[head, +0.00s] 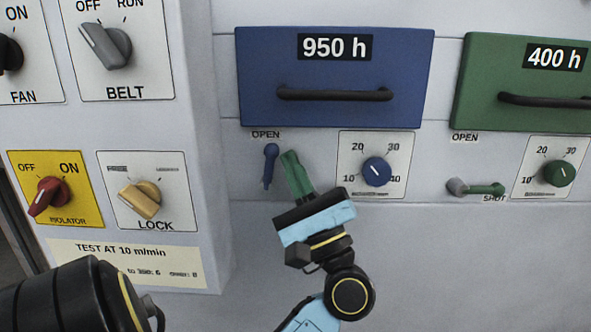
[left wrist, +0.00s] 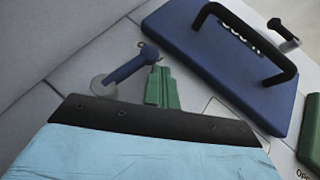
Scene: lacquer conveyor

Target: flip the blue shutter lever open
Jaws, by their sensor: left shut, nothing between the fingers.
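The blue shutter lever (head: 269,166) is on the pale panel below the blue 950 h drawer. It stands nearly upright, its upper end just under the OPEN label. In the left wrist view the lever (left wrist: 128,68) runs from a pale round pivot to a dark end. My left gripper (head: 290,162) has its green fingers shut and empty, just right of the lever. In the left wrist view the fingertips (left wrist: 160,80) are close beside the lever's far end; I cannot tell whether they touch. The SHUT label for this lever is hidden behind my gripper. My right gripper is out of view.
A blue dial (head: 376,171) is close to the right of my gripper. The blue drawer (head: 260,75) with its protruding black handle is above. A green lever (head: 485,189) lies sideways at right. The lock switch (head: 140,199) is on the left panel.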

